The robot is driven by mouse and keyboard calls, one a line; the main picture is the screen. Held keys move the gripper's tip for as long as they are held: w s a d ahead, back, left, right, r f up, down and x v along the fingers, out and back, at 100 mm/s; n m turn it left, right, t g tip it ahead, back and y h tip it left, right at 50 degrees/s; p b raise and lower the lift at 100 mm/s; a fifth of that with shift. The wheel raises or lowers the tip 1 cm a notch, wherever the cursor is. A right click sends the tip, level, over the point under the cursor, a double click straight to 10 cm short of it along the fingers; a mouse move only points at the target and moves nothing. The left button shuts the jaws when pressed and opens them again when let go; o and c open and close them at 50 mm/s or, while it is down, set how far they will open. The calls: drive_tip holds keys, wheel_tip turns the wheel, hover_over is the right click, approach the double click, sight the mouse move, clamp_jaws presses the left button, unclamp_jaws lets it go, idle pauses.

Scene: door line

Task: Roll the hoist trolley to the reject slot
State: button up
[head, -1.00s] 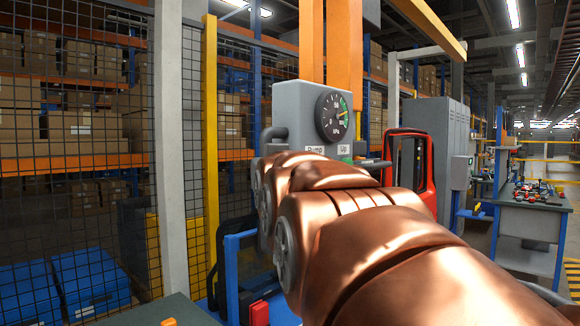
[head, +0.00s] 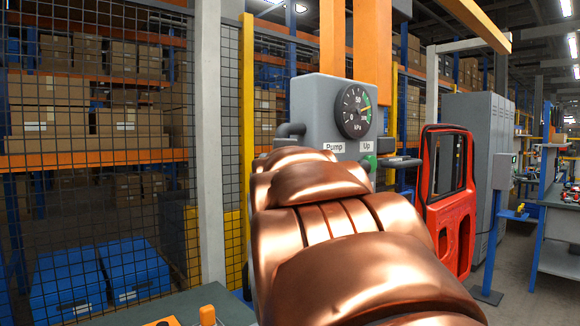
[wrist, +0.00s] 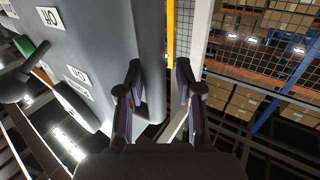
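The hoist's grey control box (head: 325,105) hangs on orange uprights (head: 372,45). It carries a pressure gauge (head: 355,110), labels "Pump" and "Up" and a green button (head: 369,162). A grey handle (head: 289,131) sticks out on its left side. A red door (head: 447,200) stands upright right of the box; its link to the hoist is hidden. My copper arm hides my gripper in the head view. In the wrist view my gripper (wrist: 157,80) is open, its dark fingers either side of the grey handle bar (wrist: 152,45). I cannot tell whether they touch it.
A mesh fence with a pale post (head: 209,150) and yellow post (head: 247,150) stands close on the left, racks behind it. Blue bins (head: 135,268) sit behind the mesh. Grey lockers (head: 470,130) and a workbench (head: 565,200) stand right. An orange beam (head: 475,22) runs overhead.

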drive_tip(key=shift+o, duration=0.8)
drive_tip(key=shift+d, duration=0.1)
